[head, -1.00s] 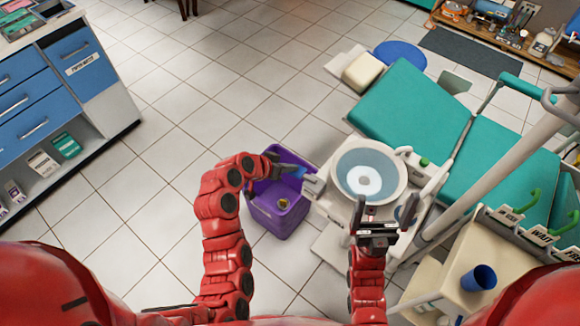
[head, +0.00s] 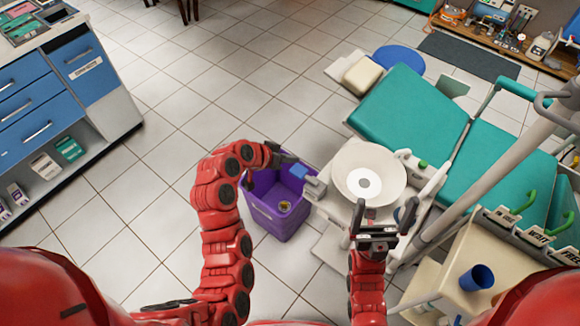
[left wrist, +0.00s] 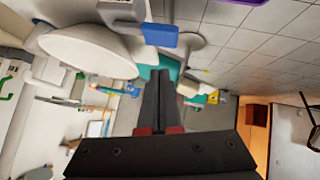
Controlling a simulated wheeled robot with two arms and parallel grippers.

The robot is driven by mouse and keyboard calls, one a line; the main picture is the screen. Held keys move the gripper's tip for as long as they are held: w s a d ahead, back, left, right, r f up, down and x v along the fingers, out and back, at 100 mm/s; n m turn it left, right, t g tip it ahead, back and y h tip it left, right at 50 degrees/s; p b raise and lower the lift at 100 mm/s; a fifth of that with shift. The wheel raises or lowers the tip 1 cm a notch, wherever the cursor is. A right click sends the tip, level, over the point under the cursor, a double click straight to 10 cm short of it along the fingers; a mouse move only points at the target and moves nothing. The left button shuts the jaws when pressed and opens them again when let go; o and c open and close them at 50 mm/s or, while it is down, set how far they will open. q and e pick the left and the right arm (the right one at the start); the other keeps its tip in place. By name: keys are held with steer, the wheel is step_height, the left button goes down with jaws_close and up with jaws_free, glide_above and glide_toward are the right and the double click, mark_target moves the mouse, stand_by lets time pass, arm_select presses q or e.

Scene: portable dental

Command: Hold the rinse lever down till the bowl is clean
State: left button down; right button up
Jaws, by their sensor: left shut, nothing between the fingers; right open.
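The rinse bowl (head: 363,172) is pale and off-white inside, with a bright white disc at its centre and a small dark drain spot. It also shows in the left wrist view (left wrist: 85,52), tilted by the camera. The blue rinse lever (head: 299,170) sticks out from the bowl unit's left side; it also shows in the left wrist view (left wrist: 160,36). My left gripper (head: 285,158) is shut and empty beside the lever, with a gap between its tips and the lever in the wrist view. My right gripper (head: 382,214) is open and empty just in front of the bowl.
A purple bin (head: 277,210) stands on the floor below my left gripper. The teal dental chair (head: 420,120) lies behind the bowl. A cream cart (head: 490,265) with a blue cup (head: 477,278) stands at right. Tiled floor is open at left.

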arm_select(q)
steer(key=s+d+p+v, duration=0.1)
steer(key=p+v, duration=0.1)
steer(key=v, duration=0.7)
steer(key=shift+s+a+r, duration=0.15)
steer(key=shift+r, duration=0.05)
